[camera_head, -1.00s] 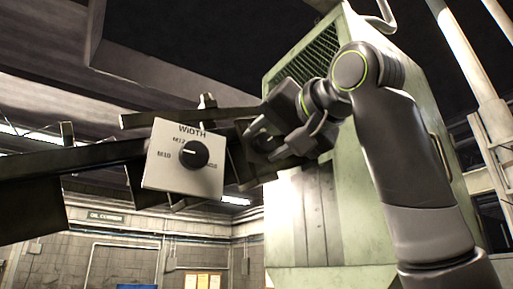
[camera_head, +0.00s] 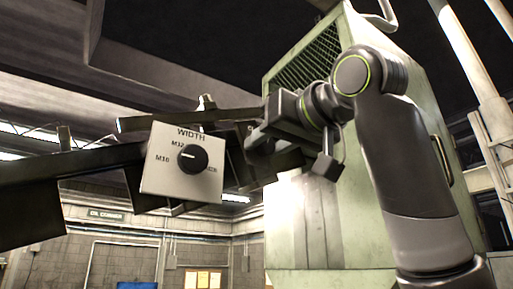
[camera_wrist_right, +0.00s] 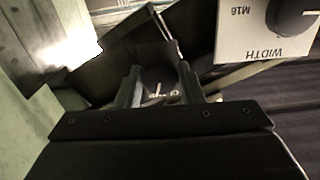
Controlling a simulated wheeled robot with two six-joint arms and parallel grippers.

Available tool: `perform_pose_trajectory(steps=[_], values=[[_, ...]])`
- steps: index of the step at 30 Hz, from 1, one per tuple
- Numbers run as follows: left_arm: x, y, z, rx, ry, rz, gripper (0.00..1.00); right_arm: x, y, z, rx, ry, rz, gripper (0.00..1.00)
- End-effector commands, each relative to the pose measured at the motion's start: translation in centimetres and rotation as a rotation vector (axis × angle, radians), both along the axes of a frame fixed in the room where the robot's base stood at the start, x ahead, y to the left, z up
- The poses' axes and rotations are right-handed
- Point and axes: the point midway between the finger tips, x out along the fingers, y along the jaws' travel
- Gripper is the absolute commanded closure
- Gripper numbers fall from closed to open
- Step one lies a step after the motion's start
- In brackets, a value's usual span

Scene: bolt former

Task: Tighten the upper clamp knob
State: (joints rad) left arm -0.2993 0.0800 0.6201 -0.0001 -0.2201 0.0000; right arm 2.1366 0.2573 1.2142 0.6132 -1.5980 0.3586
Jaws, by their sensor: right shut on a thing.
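The upper clamp knob (camera_wrist_right: 160,76) is a dark round knob with a pale pointer line, seen between the fingers in the right wrist view. A small label, partly covered, shows just below it. My right gripper (camera_head: 255,140) reaches in from the right in the head view and is shut on the knob. Its two fingers stand on either side of the knob in the wrist view (camera_wrist_right: 159,88). In the head view the knob is mostly hidden by the gripper and dark metal parts. My left gripper is not in view.
A white WIDTH plate (camera_head: 160,178) with a black dial (camera_head: 193,159) stands left of the gripper; it also shows in the wrist view (camera_wrist_right: 260,45). Dark rails (camera_head: 90,160) run to the left. A green machine cabinet (camera_head: 345,215) rises behind my right arm.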

Motion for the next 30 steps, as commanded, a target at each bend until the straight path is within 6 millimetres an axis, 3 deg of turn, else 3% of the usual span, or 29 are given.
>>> perform_pose_trajectory(steps=[13, 22, 23, 29, 30], values=[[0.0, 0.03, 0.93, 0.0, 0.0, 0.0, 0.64, 0.01, -0.01, 0.02, -0.341, -0.248, -0.001, 1.0], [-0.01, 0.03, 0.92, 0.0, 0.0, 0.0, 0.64, 0.0, -0.01, 0.0, -0.386, -0.28, -0.001, 1.0], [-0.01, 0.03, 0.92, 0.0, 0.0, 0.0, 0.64, 0.0, -0.01, 0.0, -0.385, -0.28, -0.001, 0.65], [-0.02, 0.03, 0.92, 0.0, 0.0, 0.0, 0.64, 0.0, -0.01, 0.0, -0.384, -0.279, 0.0, 0.39], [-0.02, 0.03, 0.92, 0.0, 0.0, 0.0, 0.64, 0.01, -0.02, 0.0, -0.384, -0.279, 0.0, 0.38]])
